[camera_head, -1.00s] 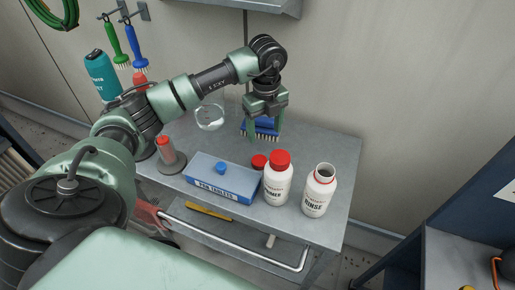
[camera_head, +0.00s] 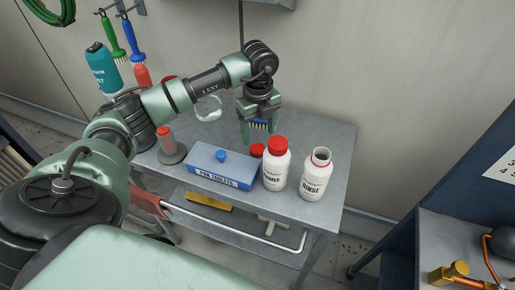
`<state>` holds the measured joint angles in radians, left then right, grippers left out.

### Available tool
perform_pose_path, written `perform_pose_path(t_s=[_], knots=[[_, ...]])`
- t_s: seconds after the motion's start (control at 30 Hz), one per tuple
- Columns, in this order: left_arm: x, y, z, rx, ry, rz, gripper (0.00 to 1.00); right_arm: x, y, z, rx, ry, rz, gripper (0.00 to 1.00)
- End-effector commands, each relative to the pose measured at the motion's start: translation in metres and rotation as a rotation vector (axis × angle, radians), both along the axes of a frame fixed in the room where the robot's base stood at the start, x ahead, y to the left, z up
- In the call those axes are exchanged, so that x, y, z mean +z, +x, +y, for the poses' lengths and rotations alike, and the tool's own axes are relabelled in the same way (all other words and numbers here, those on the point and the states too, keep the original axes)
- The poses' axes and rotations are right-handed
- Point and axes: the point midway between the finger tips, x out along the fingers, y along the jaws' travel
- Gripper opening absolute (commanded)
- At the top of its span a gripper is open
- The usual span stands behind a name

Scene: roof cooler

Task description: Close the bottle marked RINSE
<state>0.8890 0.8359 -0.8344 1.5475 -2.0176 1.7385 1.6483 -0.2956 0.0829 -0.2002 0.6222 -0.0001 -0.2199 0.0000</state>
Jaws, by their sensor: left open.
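The white bottle marked RINSE (camera_head: 313,184) stands upright near the right end of the grey cart top, its mouth open and uncapped. A loose red cap (camera_head: 257,150) sits between the blue box and a second white bottle (camera_head: 275,172), which wears a red cap. That bottle stands left of RINSE and partly hides the loose cap. My left gripper (camera_head: 260,138) is open and empty, pointing down just above and behind the loose cap. Its fingers appear apart from the cap. My right gripper is out of view.
A blue box (camera_head: 218,172) with a blue knob lies left of the bottles. A red-topped holder (camera_head: 170,150) stands farther left. The cart top (camera_head: 335,143) behind and right of RINSE is clear.

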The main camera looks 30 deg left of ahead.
Motion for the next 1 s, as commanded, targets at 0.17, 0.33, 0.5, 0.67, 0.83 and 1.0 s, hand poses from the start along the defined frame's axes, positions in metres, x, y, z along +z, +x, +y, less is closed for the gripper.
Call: perform_pose_path(t_s=[0.17, 0.33, 0.5, 0.67, 0.83, 1.0], knots=[[-0.006, 0.0, 0.0, -0.001, -0.001, -0.002, 0.68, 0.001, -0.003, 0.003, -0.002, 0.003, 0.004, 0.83], [-0.007, -0.001, 0.0, -0.001, 0.0, -0.001, 0.68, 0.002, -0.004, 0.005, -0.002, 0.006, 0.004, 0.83], [-0.025, -0.006, -0.001, -0.001, -0.001, 0.004, 0.68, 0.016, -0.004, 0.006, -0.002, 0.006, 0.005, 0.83], [-0.049, -0.008, -0.002, -0.001, -0.001, 0.002, 0.68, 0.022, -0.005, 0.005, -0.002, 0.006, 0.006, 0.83], [-0.058, -0.007, -0.002, -0.001, 0.0, -0.002, 0.68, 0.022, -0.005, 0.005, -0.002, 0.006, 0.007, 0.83], [-0.058, -0.007, -0.001, -0.001, 0.0, -0.002, 0.68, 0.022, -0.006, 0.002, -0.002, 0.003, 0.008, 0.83]])
